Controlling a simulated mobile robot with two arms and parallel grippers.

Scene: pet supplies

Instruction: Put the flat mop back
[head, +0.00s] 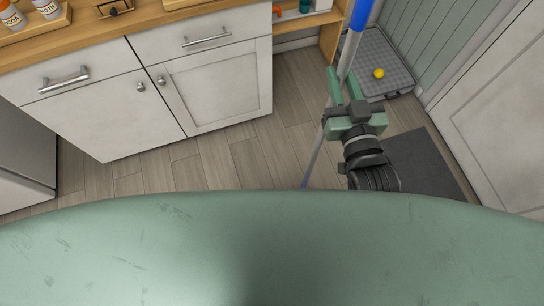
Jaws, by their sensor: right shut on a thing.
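The flat mop shows as a thin, pale pole (314,157) with a blue grip (361,14) at the top edge of the head view. The pole is tilted and runs down to the left. My right gripper (342,76) is shut on the pole below the blue grip. The mop's lower end is hidden behind my green body at the bottom, so its head cannot be seen. My left gripper is not in view.
White cabinets (222,88) under a wooden counter stand on the left. A grey tray (398,83) with a yellow ball (379,73) lies behind the gripper. A dark mat (428,160) lies right of it, before a white door (500,105). Wooden floor (245,155) is clear ahead.

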